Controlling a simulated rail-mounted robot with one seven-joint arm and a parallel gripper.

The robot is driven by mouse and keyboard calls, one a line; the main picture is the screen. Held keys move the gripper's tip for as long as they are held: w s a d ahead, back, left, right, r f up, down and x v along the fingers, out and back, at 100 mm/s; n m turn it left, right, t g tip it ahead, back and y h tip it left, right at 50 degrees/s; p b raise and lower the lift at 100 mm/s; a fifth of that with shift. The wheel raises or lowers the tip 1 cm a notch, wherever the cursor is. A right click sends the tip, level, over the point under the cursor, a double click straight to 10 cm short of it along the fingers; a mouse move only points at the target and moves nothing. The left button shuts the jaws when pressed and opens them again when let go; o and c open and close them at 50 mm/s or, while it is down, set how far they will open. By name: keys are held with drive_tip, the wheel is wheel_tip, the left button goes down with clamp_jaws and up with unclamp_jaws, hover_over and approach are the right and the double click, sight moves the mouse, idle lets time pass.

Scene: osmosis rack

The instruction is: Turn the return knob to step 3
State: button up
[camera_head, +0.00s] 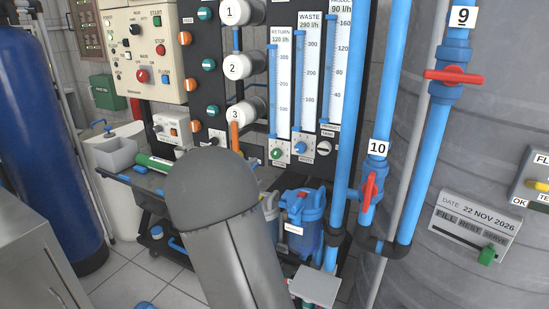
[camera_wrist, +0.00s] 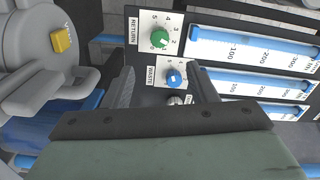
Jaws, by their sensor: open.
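The return knob is green and round. It sits on a white dial plate marked RETURN with small numbers in the wrist view (camera_wrist: 159,38), and low on the panel under the return flow tube in the head view (camera_head: 277,154). I cannot tell which step it points to. My gripper (camera_wrist: 162,76) is open and empty in the wrist view. Its two fingers stand on either side of the blue waste knob (camera_wrist: 174,80), with the return knob beyond the fingertips, apart from them. In the head view the gripper is hidden behind my grey arm.
Flow tubes (camera_wrist: 250,48) run along the panel beside the dials. A blue filter housing (camera_head: 303,215) stands below the panel, and blue pipes (camera_head: 349,110) rise at its right.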

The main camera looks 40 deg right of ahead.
sight(275, 155)
drive_tip(key=x, duration=1.4)
drive_tip(key=shift+p, duration=0.35)
drive_tip(key=c, duration=1)
